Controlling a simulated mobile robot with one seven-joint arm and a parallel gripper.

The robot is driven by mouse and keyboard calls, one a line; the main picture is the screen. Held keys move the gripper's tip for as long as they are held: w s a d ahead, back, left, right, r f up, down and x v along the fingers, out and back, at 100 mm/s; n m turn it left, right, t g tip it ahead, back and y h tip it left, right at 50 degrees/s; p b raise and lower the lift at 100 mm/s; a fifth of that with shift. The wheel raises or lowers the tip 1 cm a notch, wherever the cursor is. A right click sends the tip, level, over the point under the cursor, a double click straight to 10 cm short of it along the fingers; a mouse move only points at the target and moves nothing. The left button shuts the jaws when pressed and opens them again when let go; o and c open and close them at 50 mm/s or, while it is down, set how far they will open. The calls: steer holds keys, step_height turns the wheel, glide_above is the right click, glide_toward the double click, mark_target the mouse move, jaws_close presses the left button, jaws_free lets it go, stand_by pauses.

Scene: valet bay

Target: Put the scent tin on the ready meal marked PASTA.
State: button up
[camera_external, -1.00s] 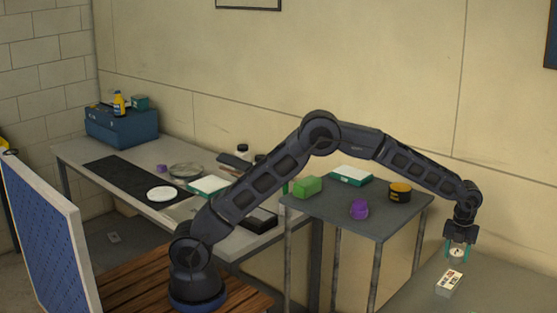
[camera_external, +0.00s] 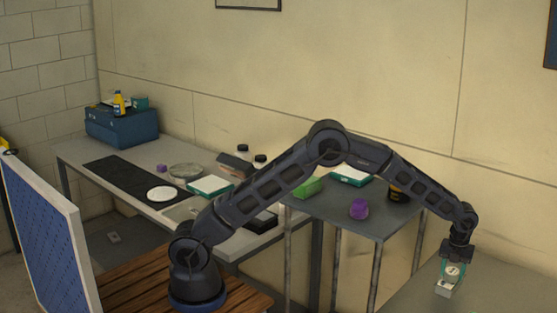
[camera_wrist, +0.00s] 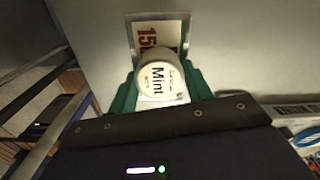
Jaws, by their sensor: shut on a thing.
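My gripper (camera_external: 453,268) is shut on a round white tin (camera_wrist: 158,82) whose lid reads "Mint" in the wrist view. The tin also shows between the teal fingers in the external view (camera_external: 452,271). Directly below it is a small pale box (camera_external: 444,290) on the low grey surface at the lower right. I cannot read PASTA anywhere.
A grey table (camera_external: 370,225) holds a green block (camera_external: 308,187), a purple item (camera_external: 358,209), a white-and-teal tray (camera_external: 351,175) and a dark round container (camera_external: 396,194) partly behind my arm. Another white-and-teal tray (camera_external: 210,186) is on the long bench.

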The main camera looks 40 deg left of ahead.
steer(key=shift+f, duration=0.1)
steer(key=o, duration=1)
